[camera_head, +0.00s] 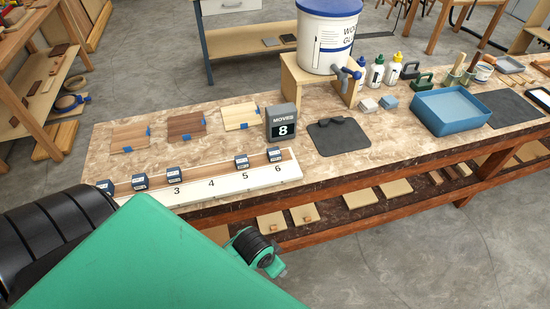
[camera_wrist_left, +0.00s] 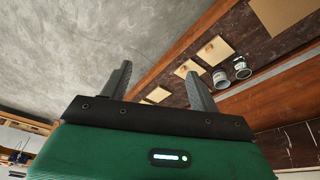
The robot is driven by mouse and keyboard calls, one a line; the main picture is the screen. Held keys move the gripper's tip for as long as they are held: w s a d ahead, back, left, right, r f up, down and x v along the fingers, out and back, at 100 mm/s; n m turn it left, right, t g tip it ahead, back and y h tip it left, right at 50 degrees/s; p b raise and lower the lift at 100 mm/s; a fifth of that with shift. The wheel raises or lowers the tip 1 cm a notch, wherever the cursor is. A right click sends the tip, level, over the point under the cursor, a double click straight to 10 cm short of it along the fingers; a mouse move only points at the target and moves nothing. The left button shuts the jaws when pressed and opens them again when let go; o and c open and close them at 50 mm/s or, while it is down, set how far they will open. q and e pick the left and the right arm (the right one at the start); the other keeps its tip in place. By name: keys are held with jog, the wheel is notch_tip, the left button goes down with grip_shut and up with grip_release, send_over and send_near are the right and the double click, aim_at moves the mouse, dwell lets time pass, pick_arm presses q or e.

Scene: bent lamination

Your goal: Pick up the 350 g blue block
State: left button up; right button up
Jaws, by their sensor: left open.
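Several small dark-blue blocks with white labels stand on a white numbered board along the bench's front edge. One block (camera_head: 274,154) stands above number 6, one (camera_head: 242,162) above 5 and one (camera_head: 173,173) above 3. Two more, a block (camera_head: 139,181) and a partly hidden block (camera_head: 104,187), stand farther left. The labels are too small to read, so I cannot tell which is 350 g. My left gripper (camera_wrist_left: 160,82) is open and empty in the wrist view, over the floor and the bench's lower shelf. No block shows between its fingers. My right gripper is not in view.
My green arm covers the lower left of the head view. A counter reading "MOVES 8" (camera_head: 282,122) stands behind the board. Wooden panels (camera_head: 186,126), a black pad (camera_head: 339,136), a bucket on a stand (camera_head: 327,35) and a blue tray (camera_head: 450,110) occupy the bench (camera_head: 235,150).

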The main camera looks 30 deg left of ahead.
pick_arm(q)
jog(key=w+d+r+m+g+h, duration=0.1)
jog(key=w+d+r+m+g, duration=0.1)
jog(key=w+d+r+m, duration=0.55)
jog(key=n+g+y, duration=0.2)
jog(key=g+y, duration=0.3)
send_near(274, 151)
jog(key=f, duration=0.1)
jog(key=s+f, duration=0.2)
jog(key=shift+a+t, duration=0.3)
jog(key=shift+s+a+f, duration=0.1)
jog(key=shift+a+f, duration=0.05)
jog(key=shift+f, duration=0.35)
jog(key=p+x, duration=0.1)
jog(key=x, duration=0.3)
jog(key=shift+f, duration=0.15)
jog(key=c, duration=1.2)
jog(key=shift+c, duration=0.6)
